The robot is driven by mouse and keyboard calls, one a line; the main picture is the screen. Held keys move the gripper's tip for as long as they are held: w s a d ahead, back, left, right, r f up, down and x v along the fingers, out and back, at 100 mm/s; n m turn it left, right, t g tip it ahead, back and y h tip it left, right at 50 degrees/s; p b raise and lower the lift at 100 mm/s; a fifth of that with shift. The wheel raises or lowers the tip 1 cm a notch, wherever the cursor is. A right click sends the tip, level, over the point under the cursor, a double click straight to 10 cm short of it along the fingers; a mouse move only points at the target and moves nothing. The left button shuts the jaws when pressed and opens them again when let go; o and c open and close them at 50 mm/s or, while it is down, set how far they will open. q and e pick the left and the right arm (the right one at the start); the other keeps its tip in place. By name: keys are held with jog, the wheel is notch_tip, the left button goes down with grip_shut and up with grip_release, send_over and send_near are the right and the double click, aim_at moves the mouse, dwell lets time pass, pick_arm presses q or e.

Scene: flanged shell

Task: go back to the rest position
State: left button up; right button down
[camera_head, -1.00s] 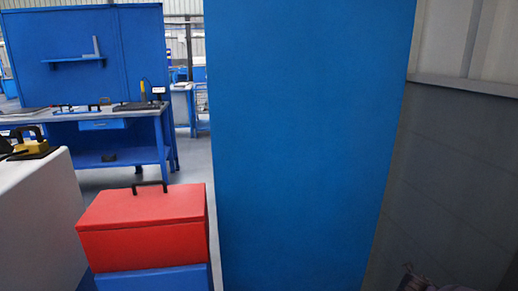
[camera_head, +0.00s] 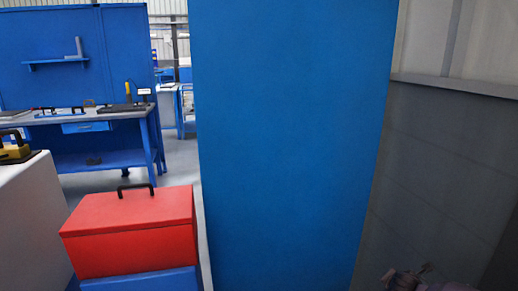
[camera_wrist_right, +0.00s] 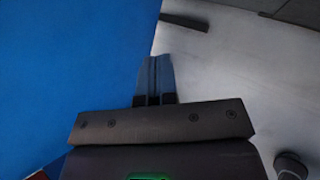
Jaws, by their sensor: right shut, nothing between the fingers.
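My right gripper (camera_wrist_right: 155,75) shows in the right wrist view. Its two fingers are together, with nothing between them. It is in front of a blue surface on the left and a pale grey surface on the right. In the head view neither gripper can be made out. A small greyish part shows at the bottom right edge there, too cut off to identify. My left gripper is not in view.
A tall blue panel (camera_head: 290,140) stands close ahead. A red box (camera_head: 130,235) with a black handle is left of it. A white surface (camera_head: 30,210) bearing a yellow object (camera_head: 14,152) is at far left. A blue workbench (camera_head: 110,158) stands behind. A grey wall (camera_head: 440,170) is right.

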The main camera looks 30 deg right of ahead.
jog(key=w+a+r+m+t+y, duration=0.35)
jog(key=w+m+t, duration=0.2)
jog(key=m, duration=0.45)
jog(key=s+a+f+m+g+y, duration=0.1)
jog(key=s+a+f, duration=0.35)
jog(key=a, duration=0.25)
jog(key=s+a+f+g+y, duration=0.1)
jog(key=s+a+f, duration=0.3)
jog(key=s+a, duration=0.2)
jog(key=s+a+m+y, duration=0.2)
jog(key=s+a+m, duration=0.1)
jog(key=s+a, duration=1.05)
jog(key=s+a+r+m, duration=0.35)
jog(key=a+r, duration=0.25)
jog(key=a, duration=0.2)
pick_arm(q)
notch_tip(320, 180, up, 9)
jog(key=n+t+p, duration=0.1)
jog(key=p, duration=1)
jog(key=shift+p, duration=0.3)
pick_arm(e)
notch_tip(320, 180, up, 10)
jog(key=t, duration=0.2)
jog(key=shift+d+f, duration=0.15)
jog(key=shift+f, duration=0.05)
